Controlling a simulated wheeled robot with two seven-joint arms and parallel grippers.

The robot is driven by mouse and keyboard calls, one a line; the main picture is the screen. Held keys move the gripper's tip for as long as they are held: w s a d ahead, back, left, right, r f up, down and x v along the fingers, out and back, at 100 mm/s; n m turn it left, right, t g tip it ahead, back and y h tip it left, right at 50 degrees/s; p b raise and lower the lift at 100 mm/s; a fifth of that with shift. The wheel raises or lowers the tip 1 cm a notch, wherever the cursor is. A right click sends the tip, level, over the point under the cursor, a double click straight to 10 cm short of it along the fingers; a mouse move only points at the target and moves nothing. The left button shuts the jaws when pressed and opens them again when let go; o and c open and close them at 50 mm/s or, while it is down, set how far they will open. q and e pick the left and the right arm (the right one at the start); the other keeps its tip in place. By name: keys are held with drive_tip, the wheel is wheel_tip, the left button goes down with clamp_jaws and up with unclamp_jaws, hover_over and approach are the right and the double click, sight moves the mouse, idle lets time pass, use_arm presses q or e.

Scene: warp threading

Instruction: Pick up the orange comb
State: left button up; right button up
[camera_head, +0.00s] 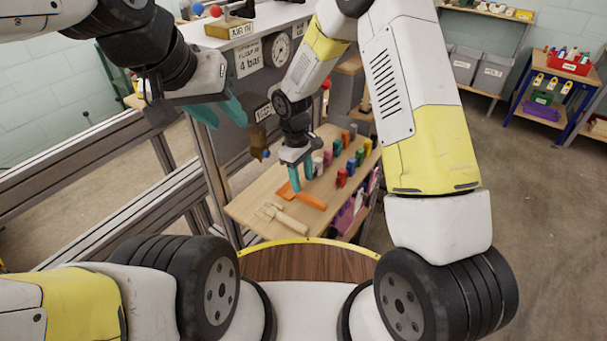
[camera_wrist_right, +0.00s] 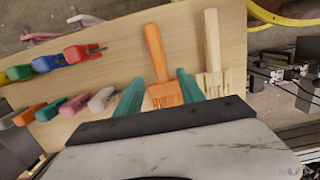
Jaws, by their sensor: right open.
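The orange comb (camera_head: 308,201) lies flat on the wooden bench top (camera_head: 247,203), with its handle pointing right in the head view. In the right wrist view the comb (camera_wrist_right: 155,58) lies with its toothed head between the teal fingertips of my right gripper (camera_wrist_right: 160,95). My right gripper (camera_head: 301,178) is open above the comb, pointing down. Whether the fingers touch the comb cannot be told. My left gripper (camera_head: 220,110) is held up at the left, away from the bench, with teal fingers; its gap is not clear.
A pale wooden comb (camera_head: 283,217) lies beside the orange one, also seen in the right wrist view (camera_wrist_right: 213,50). Several coloured clips or handles (camera_head: 341,177) stand in rows behind. A metal frame (camera_head: 205,165) borders the bench at left. The panel with a gauge (camera_head: 279,50) stands behind.

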sight(304, 195)
drive_tip(key=f, duration=0.5)
drive_tip(key=shift+s+d+f, duration=0.1)
drive_tip(key=shift+s+d, duration=0.05)
drive_tip(key=shift+d, duration=0.1)
clamp_jaws()
